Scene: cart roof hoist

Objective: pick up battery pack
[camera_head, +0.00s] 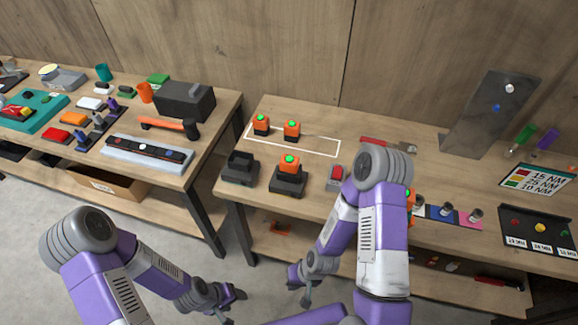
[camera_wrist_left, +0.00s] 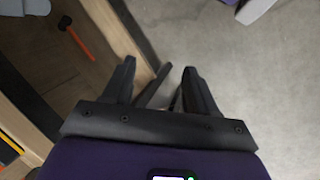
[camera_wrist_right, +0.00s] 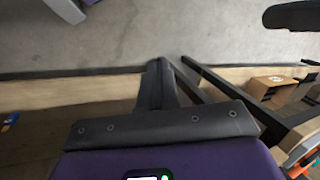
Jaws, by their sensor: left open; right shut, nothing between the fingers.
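Several orange battery packs with green tops show in the head view. Two stand inside a white outline on the right bench: a left pack (camera_head: 261,124) and a right pack (camera_head: 291,130). A third pack (camera_head: 289,162) sits in a black dock (camera_head: 287,181). Another orange piece (camera_head: 410,198) is mostly hidden behind my right arm. My left gripper (camera_head: 232,298) is low in front of the benches, open and empty; its spread fingers show in the left wrist view (camera_wrist_left: 159,72). My right gripper (camera_head: 304,299) is also low, shut and empty, its fingers together (camera_wrist_right: 159,64).
An empty black dock (camera_head: 240,167) stands left of the loaded one. A red-topped block (camera_head: 337,175) is to the right. The left bench (camera_head: 95,165) holds a hammer (camera_head: 175,126) and a dark box (camera_head: 185,101). A gap of floor separates the benches.

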